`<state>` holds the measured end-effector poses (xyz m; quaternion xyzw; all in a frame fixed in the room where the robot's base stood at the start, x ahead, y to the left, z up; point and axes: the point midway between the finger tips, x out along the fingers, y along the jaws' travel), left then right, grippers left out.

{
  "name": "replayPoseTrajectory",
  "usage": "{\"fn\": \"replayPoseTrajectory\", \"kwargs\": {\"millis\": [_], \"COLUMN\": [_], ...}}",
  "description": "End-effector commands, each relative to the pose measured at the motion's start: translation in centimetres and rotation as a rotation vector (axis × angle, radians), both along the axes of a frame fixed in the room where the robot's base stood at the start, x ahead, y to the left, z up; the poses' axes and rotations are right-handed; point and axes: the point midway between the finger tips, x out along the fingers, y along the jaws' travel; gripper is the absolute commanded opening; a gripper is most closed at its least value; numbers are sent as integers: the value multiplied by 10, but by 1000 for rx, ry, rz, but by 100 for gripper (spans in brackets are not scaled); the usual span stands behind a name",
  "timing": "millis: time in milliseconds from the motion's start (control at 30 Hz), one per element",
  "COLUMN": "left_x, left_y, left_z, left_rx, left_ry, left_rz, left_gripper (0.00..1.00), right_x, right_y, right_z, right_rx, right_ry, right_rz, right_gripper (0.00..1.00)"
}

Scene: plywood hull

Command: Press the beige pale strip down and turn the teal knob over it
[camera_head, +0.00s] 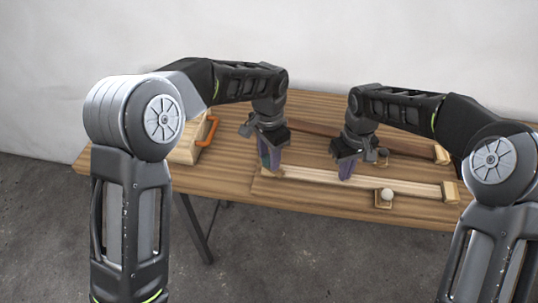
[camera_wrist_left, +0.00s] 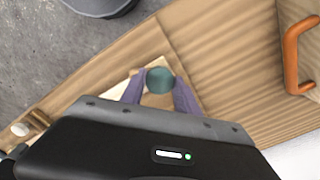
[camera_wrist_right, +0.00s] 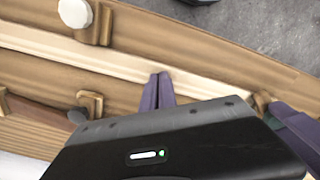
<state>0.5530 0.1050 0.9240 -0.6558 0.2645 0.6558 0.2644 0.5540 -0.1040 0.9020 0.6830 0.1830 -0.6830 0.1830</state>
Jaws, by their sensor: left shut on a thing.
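The beige pale strip (camera_head: 405,184) lies along the tabletop and crosses the right wrist view (camera_wrist_right: 215,86). Its left end is partly hidden behind my left gripper (camera_head: 269,160). The teal knob (camera_wrist_left: 160,80) shows in the left wrist view at that end of the strip, between the two purple fingers of my left gripper, which is shut on it. My right gripper (camera_head: 346,171) is shut with nothing seen between its fingers. Its fingertips (camera_wrist_right: 160,79) point down at the middle of the strip and look to touch it; the exact contact is hard to tell.
A white round knob (camera_head: 387,195) on a wooden block stands at the strip's front edge. A wooden end block (camera_head: 450,191) stands at its right end. A darker brown strip (camera_head: 320,131) lies behind. A wooden box (camera_head: 187,146) with an orange handle (camera_head: 209,130) stands at left.

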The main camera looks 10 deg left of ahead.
Motion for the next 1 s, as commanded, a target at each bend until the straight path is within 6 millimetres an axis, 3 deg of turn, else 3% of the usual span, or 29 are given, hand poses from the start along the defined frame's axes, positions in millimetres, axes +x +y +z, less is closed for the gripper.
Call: {"fn": "replayPoseTrajectory", "kwargs": {"millis": [200,467,700,933,967,1000], "left_x": [1,1,1,1,1,1], "left_y": [0,0,0,0,0,0], "left_z": [1,1,1,1,1,1], "left_rx": [1,1,-1,0,-1,0], "left_ry": [-3,-3,-3,-3,-3,-3], "left_rz": [191,203,412,441,440,440], "left_gripper": [0,0,0,0,39,42], "right_x": [0,0,0,0,0,0], "right_y": [-1,-1,-1,-1,-1,-1], "right_z": [-1,-1,-1,-1,-1,-1], "right_rx": [-2,-2,-2,-2,-2,-2], "right_ry": [2,1,1,1,1,1], "right_rz": [-1,-1,-1,-1,-1,-1], "right_gripper": [0,0,0,0,0,0]}}
